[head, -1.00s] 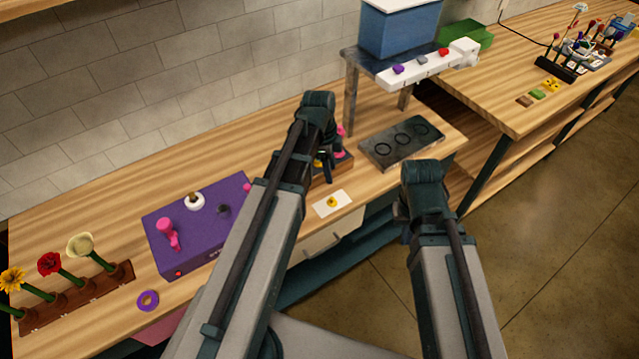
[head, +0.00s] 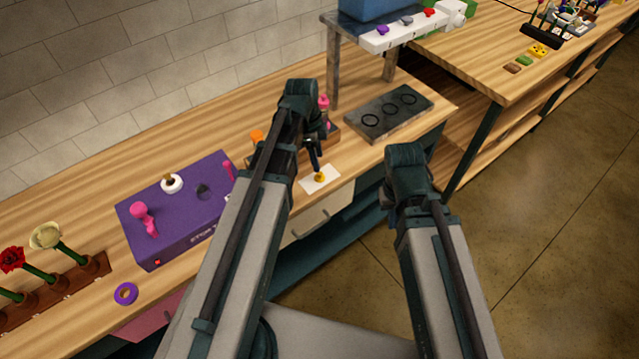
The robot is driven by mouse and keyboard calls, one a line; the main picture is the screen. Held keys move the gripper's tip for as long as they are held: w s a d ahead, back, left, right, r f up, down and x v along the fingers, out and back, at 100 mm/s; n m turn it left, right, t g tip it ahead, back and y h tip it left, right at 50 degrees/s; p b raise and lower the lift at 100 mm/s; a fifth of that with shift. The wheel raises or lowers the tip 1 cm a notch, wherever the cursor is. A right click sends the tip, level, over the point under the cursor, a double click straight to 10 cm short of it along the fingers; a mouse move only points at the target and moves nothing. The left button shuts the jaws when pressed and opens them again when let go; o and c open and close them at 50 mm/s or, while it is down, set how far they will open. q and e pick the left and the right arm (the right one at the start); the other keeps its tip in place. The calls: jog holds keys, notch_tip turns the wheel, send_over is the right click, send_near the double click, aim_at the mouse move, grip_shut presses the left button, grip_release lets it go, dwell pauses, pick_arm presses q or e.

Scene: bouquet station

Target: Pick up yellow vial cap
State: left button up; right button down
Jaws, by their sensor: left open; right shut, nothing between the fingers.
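The yellow vial cap (head: 320,177) sits on a small white card (head: 331,180) near the front edge of the wooden bench. My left gripper (head: 315,164) points down just above and behind the cap, open, with its fingertips very close to it. I cannot tell whether they touch the cap. My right gripper (head: 391,212) is low beside the bench front, shut and empty, mostly hidden by its own wrist.
A wooden rack (head: 331,133) with a pink-topped vial (head: 323,103) stands behind the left gripper. A dark plate with rings (head: 389,111) lies to the right. A purple box (head: 185,232), a purple ring (head: 125,293) and a flower rack (head: 62,294) are left.

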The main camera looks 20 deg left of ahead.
aim_at(320, 176)
pick_arm(q)
jog(key=shift+f, duration=0.35)
jog(key=f+b, duration=0.5)
jog(key=shift+s+d+f, duration=0.1)
jog(key=shift+d+f, duration=0.05)
jog(key=shift+d, duration=0.1)
jog(key=shift+c, duration=0.3)
grip_shut()
